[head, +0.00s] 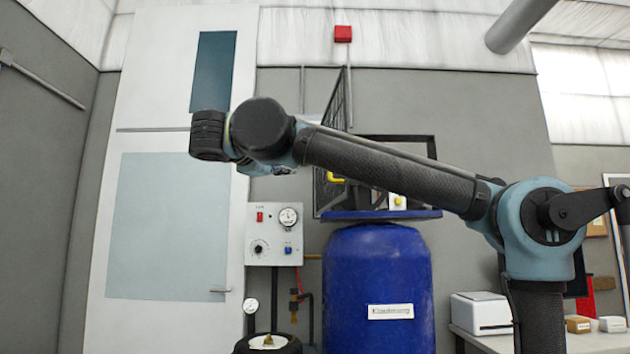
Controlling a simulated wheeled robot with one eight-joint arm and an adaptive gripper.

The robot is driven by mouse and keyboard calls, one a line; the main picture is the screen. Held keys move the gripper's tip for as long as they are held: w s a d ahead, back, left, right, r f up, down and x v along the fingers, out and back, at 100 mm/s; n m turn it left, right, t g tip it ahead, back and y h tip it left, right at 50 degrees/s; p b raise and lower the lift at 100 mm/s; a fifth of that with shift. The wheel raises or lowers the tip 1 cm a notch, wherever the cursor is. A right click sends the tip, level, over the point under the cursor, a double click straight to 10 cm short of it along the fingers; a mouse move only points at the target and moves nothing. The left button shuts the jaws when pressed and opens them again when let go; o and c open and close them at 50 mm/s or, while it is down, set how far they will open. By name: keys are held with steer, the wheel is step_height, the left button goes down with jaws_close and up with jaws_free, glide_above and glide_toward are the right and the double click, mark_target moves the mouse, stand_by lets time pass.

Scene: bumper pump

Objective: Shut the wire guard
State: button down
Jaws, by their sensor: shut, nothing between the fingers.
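The wire guard (332,112) is a black mesh panel in the middle of the head view, above the blue barrel. It stands swung out at an angle from a dark frame (434,155), so it is open. A yellow part (335,178), perhaps a handle, shows low by the mesh. My forearm crosses in front of the frame and hides much of it and part of the guard. My arm's wrist end is to the left of the guard, in front of the white panel. No gripper fingers show; they are out of sight behind the wrist.
A blue barrel (378,290) stands below a blue shelf (378,215) with a small yellow-and-white box (397,202). A control panel (274,234) with a gauge is left of them. A bench (530,340) with a white device (481,313) stands at right.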

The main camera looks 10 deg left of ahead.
steer(key=d+x, duration=0.2)
steer(key=x, duration=1)
steer(key=shift+d, duration=0.4)
steer(key=shift+s+r, duration=0.1)
